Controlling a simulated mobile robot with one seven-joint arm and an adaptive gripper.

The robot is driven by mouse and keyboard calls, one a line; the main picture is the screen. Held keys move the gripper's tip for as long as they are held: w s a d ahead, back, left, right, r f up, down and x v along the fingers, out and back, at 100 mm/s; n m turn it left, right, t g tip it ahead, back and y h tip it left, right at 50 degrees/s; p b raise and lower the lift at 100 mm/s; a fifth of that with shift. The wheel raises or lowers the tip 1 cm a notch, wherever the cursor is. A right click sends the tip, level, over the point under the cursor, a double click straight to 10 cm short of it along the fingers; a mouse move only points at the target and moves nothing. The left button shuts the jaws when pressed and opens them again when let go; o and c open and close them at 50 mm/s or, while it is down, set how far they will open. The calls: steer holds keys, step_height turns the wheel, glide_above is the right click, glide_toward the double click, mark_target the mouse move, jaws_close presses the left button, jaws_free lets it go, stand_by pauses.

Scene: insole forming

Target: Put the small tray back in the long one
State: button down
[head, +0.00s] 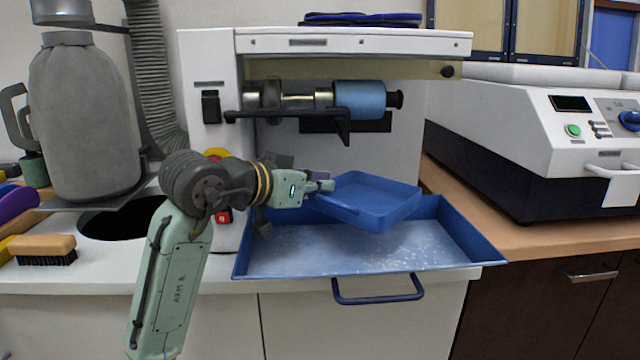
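The small tray (372,200) is blue and shallow. It is tilted and sits above the right rear part of the long tray. The long tray (350,268) is blue, with pale dust on its floor and a handle at its front, and lies under the grinding machine. My gripper (326,186) reaches in from the left and is at the small tray's left edge, its fingers seeming closed on the rim. Whether the small tray touches the long tray's back rim cannot be told.
The grinding machine (350,45) with its blue roller stands just above and behind the trays. A white press (540,130) is at the right. A brush (42,247) and a dark round hole (120,218) are at the left.

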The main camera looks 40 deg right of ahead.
steer(key=shift+f, duration=0.5)
steer(key=shift+f+b, duration=0.1)
steer(key=shift+b, duration=0.2)
steer(key=c, duration=1.8)
jaws_free()
steer(key=shift+r, duration=0.35)
steer(key=v, duration=1.2)
steer(key=shift+r, duration=0.25)
